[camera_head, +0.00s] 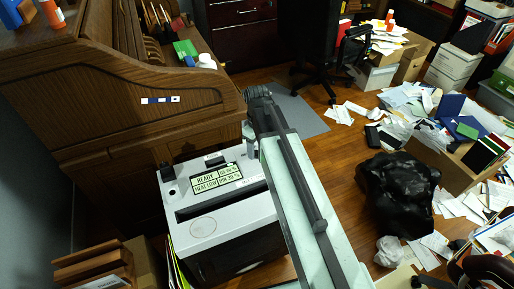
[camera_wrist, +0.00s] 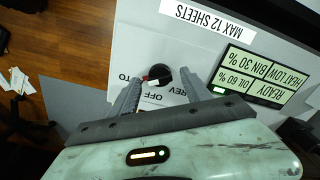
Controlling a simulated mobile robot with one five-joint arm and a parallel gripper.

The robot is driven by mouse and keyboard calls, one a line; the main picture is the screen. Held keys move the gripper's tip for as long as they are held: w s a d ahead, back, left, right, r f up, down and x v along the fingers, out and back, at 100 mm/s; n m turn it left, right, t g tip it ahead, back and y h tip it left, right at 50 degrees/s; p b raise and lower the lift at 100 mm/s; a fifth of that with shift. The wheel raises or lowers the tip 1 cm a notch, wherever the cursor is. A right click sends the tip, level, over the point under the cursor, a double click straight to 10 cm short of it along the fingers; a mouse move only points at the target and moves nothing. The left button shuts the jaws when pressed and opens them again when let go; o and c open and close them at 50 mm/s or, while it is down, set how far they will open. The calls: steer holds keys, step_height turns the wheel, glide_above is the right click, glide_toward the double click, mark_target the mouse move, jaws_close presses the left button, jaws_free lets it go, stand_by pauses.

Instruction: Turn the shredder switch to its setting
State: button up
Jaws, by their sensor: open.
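The shredder switch is a round black knob (camera_wrist: 161,75) on the pale shredder top, with a red and white mark at its lower left edge. Upside-down labels reading "REV", "OFF" and a partly covered "...TO" lie around it. My gripper (camera_wrist: 160,78) is open, with one finger on each side of the knob; I cannot tell if either touches it. In the head view the shredder (camera_head: 230,222) stands beside the wooden desk. My gripper (camera_head: 251,144) is low over its far right corner there, and my arm hides the knob.
A display (camera_head: 217,178) reading "READY" is on the shredder top, beside the feed slot. The roll-top desk (camera_head: 130,110) rises close behind. A black bag (camera_head: 398,193) and scattered papers cover the floor at right. Bare wooden floor (camera_head: 335,150) lies between.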

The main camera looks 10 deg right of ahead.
mark_target(257, 150)
step_height(257, 150, up, 8)
steer(key=p, duration=0.7)
steer(key=shift+p, duration=0.35)
steer(key=shift+f, duration=0.1)
steer(key=s+r+m+p, duration=0.8)
steer(key=r+p, duration=0.1)
steer(key=shift+s+r, duration=0.2)
steer(key=shift+r, duration=0.05)
